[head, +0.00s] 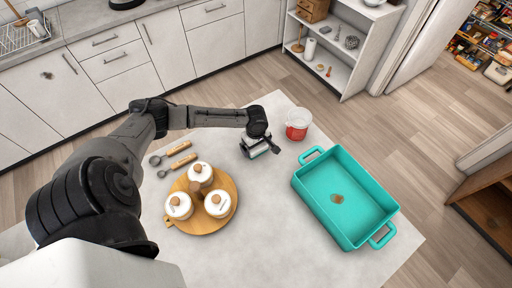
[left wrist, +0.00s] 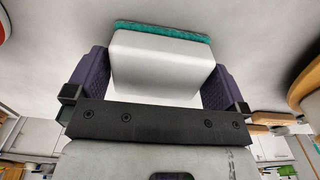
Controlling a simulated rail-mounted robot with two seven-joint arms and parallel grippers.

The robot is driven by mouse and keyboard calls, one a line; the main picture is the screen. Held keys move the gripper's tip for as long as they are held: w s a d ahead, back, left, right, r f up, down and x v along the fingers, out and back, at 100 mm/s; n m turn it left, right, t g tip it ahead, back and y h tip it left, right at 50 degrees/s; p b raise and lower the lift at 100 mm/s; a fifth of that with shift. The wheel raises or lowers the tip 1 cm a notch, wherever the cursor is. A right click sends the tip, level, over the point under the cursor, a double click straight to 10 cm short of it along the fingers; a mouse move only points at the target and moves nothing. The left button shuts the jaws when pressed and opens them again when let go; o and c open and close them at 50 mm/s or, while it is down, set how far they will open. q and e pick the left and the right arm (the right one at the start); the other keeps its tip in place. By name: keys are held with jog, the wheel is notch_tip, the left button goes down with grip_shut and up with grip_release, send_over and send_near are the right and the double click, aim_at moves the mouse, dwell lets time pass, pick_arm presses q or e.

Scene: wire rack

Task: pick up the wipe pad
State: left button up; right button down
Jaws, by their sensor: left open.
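The wipe pad (left wrist: 160,62) is a white block with a teal strip along its far edge. It fills most of the space between the two dark purple fingers of my left gripper (left wrist: 155,84) in the left wrist view. The jaws are open, one finger on each side of the pad. I cannot tell whether either finger touches it. In the head view my left gripper (head: 260,147) is low over the grey table and mostly hides the pad. My right gripper is not in view.
A large teal tray (head: 310,194) with a brown item inside stands right of the gripper. A red and white cup (head: 297,124) is nearby. A round wooden board (head: 207,230) holds three white lidded jars (head: 179,206). Two wooden-handled utensils (head: 180,149) lie left.

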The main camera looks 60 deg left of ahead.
aim_at(258, 147)
pick_arm(q)
jog(key=shift+c, duration=0.4)
jog(key=c, duration=0.6)
jog(key=shift+r, duration=0.55)
jog(key=r, duration=0.1)
jog(key=d+r, duration=0.1)
jog(key=r, duration=0.1)
jog(key=shift+w+r, duration=0.2)
jog(key=shift+r, duration=0.1)
jog(key=w+d+r, duration=0.1)
jog(key=d+r, duration=0.1)
jog(key=d, duration=0.1)
jog(key=w+d+r, duration=0.1)
jog(key=d+r, duration=0.1)
jog(key=d, duration=0.1)
jog(key=w+d+r, duration=0.1)
jog(key=d+r, duration=0.1)
jog(key=d, duration=0.2)
jog(key=shift+w+r, duration=0.1)
jog(key=shift+r, duration=0.05)
